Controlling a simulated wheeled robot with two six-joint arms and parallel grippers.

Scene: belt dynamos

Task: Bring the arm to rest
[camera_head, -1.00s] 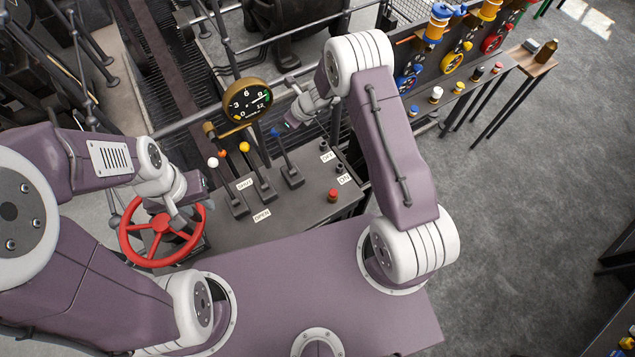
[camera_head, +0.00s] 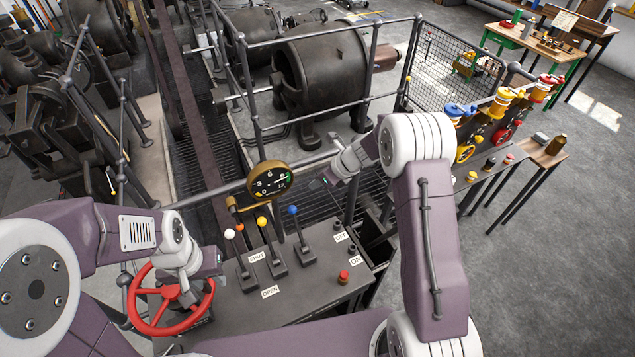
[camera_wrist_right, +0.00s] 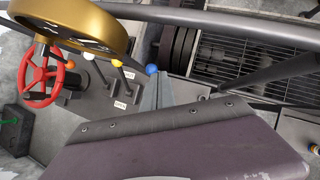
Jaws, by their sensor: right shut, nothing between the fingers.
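My right gripper (camera_head: 319,184) is shut and empty. It hangs in the air to the right of the round brass gauge (camera_head: 270,180), above and behind the blue-knobbed lever (camera_head: 299,232). In the right wrist view its grey fingers (camera_wrist_right: 154,94) show just below the blue knob (camera_wrist_right: 151,70); I cannot tell whether they touch it. My left gripper (camera_head: 192,290) is at the right side of the red handwheel (camera_head: 157,325). The arm partly hides its fingers, so their opening and any contact with the rim are unclear.
White- and yellow-knobbed levers (camera_head: 273,252) and a red button (camera_head: 343,277) stand on the grey control desk (camera_head: 310,298). Railings (camera_head: 312,112) and a dark dynamo (camera_head: 320,75) lie behind. A panel with coloured wheels (camera_head: 490,130) is at right. The floor (camera_head: 560,250) at far right is clear.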

